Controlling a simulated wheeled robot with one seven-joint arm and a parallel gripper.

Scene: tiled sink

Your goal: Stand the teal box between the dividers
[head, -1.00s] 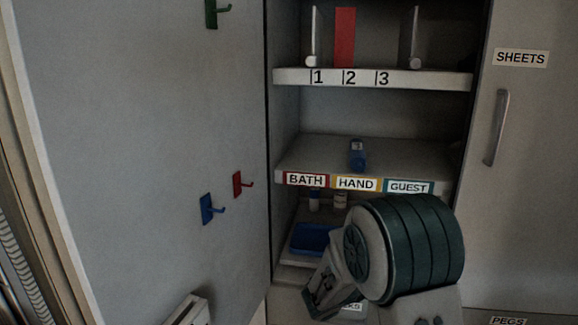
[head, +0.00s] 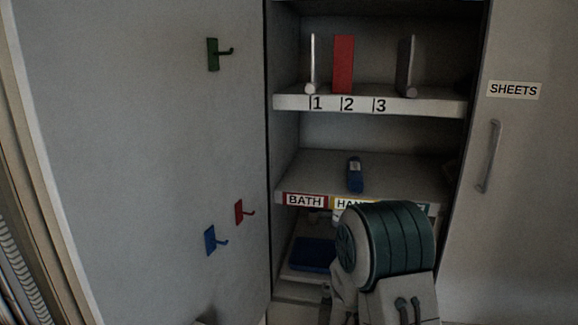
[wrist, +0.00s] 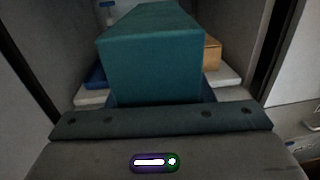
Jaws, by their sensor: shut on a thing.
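The teal box (wrist: 150,65) fills the middle of the wrist view, pointing away from me. My gripper (wrist: 158,102) is shut on its near end. In the head view my arm hides the box and the gripper fingers. Two upright dividers stand on the upper shelf, a pale left one (head: 312,62) and a grey right one (head: 407,66). A red box (head: 343,65) stands upright between them, closer to the left divider. Open space lies between the red box and the right divider.
The upper shelf edge (head: 390,106) carries labels 1, 2 and 3. A blue bottle (head: 355,175) is on the middle shelf. A blue tray (head: 312,254) sits lower down. Hooks, including a red one (head: 240,212), stick out from the left panel. A handled SHEETS door (head: 489,157) is at right.

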